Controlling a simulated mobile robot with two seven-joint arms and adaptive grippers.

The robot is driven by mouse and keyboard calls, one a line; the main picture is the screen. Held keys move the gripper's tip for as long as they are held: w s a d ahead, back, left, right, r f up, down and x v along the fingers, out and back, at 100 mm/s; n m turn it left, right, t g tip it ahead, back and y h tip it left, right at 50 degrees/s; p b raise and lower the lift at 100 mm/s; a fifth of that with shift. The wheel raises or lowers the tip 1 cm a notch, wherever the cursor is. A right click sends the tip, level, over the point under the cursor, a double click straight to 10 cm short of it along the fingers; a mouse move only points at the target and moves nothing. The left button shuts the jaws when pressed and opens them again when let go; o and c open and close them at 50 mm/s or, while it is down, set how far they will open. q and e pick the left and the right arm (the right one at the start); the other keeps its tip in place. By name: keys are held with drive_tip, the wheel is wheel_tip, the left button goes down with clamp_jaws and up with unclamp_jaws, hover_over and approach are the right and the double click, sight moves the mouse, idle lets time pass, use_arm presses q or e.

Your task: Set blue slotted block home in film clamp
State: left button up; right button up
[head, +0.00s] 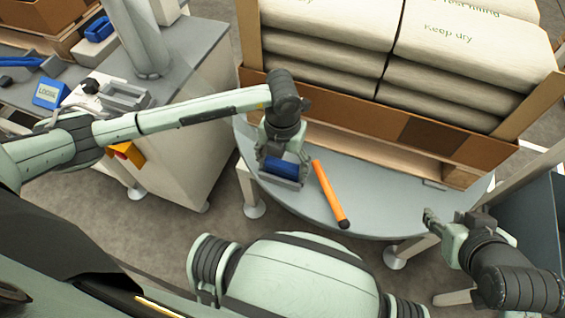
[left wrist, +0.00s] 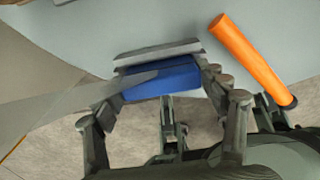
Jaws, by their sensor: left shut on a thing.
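The blue slotted block (head: 281,168) is between the fingers of my left gripper (head: 284,160), over the grey table near its left front edge. The left wrist view shows the blue block (left wrist: 160,82) gripped at its ends by the left gripper (left wrist: 162,88). A grey, trough-like piece (head: 281,183), which looks like the film clamp, lies right at the block. In the wrist view its grey wall (left wrist: 158,53) runs along the block's far side. I cannot tell whether the block is seated in it. My right gripper (head: 436,224) is off the table's right side, apart from everything; its finger opening is unclear.
An orange bar with a dark end (head: 328,192) lies on the table (head: 385,196) just right of the block. Stacked white sacks in a wooden-sided crate (head: 395,125) stand behind. A cabinet with another grey holder (head: 124,97) and a blue box (head: 48,94) is at left.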

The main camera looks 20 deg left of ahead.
use_arm(q)
drive_tip(key=shift+f, duration=0.1)
drive_tip(key=o, duration=1.1)
drive_tip(key=shift+o, duration=0.2)
use_arm(e)
drive_tip(key=shift+w+a+r, duration=0.25)
drive_tip(key=shift+w, duration=0.15)
